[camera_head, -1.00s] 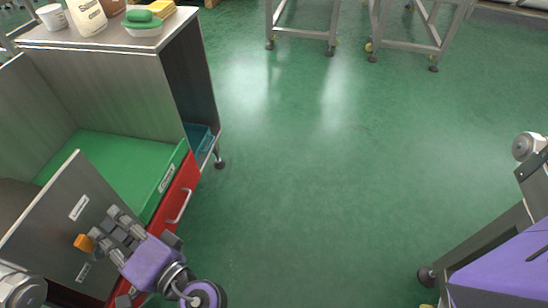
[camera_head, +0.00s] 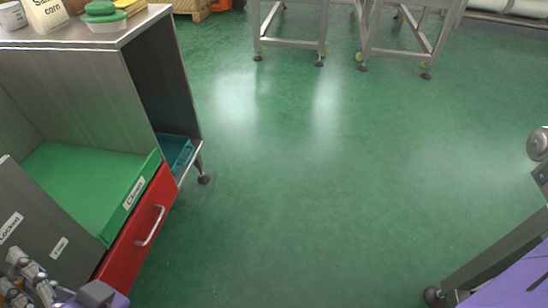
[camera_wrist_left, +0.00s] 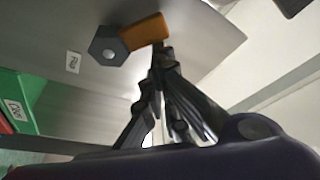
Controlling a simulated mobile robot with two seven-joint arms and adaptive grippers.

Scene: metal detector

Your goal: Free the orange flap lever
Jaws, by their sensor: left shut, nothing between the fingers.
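The orange flap lever (camera_wrist_left: 145,32) sticks out from a dark grey hexagonal hub (camera_wrist_left: 107,46) on the grey flap in the left wrist view. It is outside the head view. My left gripper (camera_wrist_left: 160,52) is shut and empty, its fingertips close to the lever's end; I cannot tell whether they touch. In the head view my left gripper (camera_head: 28,272) is at the lower left, partly cut off, in front of the grey flap (camera_head: 45,215). The flap has a label reading "Locked" (camera_head: 10,228) and a second small label (camera_head: 58,247). My right gripper is not in view.
A blue crate (camera_head: 175,153) sits inside. Green floor (camera_head: 300,190) is open to the right. Metal stands (camera_head: 290,42) are at the back.

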